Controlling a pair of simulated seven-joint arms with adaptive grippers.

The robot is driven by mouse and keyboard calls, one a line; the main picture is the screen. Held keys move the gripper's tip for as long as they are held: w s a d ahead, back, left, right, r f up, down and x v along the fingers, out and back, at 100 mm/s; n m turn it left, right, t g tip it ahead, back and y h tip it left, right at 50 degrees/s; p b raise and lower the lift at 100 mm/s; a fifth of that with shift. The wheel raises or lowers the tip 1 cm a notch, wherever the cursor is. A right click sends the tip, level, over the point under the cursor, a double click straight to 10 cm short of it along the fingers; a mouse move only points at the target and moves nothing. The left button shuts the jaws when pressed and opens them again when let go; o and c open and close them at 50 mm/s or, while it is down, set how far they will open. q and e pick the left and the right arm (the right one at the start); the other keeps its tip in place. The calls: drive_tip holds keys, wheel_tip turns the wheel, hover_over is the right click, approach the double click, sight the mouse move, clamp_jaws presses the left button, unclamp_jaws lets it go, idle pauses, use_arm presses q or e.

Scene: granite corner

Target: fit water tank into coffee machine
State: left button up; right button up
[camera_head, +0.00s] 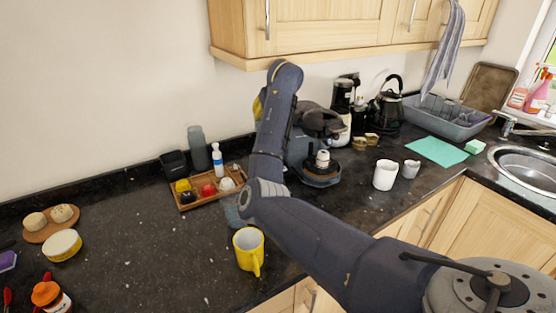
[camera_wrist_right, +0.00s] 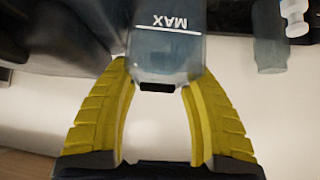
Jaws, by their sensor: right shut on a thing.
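The water tank (camera_wrist_right: 165,50) is a translucent blue-grey container with a white MAX line, upside down in the right wrist view. My right gripper (camera_wrist_right: 160,85) has its yellow fingers on both sides of the tank's near end and is shut on it. In the head view only a bit of yellow finger (camera_head: 257,106) shows behind my right arm, and I cannot make out the tank there. The coffee machine (camera_head: 300,148) is dark blue-grey, partly hidden behind that arm, with a white cup on its round base. Dark bodywork fills the upper left of the wrist view. My left gripper is not in view.
A wooden tray (camera_head: 205,199) with small colored items and a white bottle (camera_head: 217,160) stands left of my arm. A yellow mug (camera_head: 248,248) is near the front edge. White cup (camera_head: 385,175) and kettle (camera_head: 386,108) stand right. Wall cupboards (camera_head: 310,25) hang above.

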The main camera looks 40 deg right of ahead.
drive_tip(key=shift+w+d+f+n+y, duration=0.1)
drive_tip(key=shift+d+f+n+y, duration=0.15)
drive_tip(key=shift+f, duration=0.55)
drive_tip(key=shift+w+d+f+n+y, duration=0.15)
drive_tip(key=shift+d+f, duration=0.15)
drive_tip(key=shift+f, duration=0.5)
drive_tip(key=shift+s+f, duration=0.1)
drive_tip(key=o, duration=1.5)
drive_tip(key=shift+f, duration=0.15)
drive_tip(key=shift+o, duration=0.2)
drive_tip(key=v, duration=1.2)
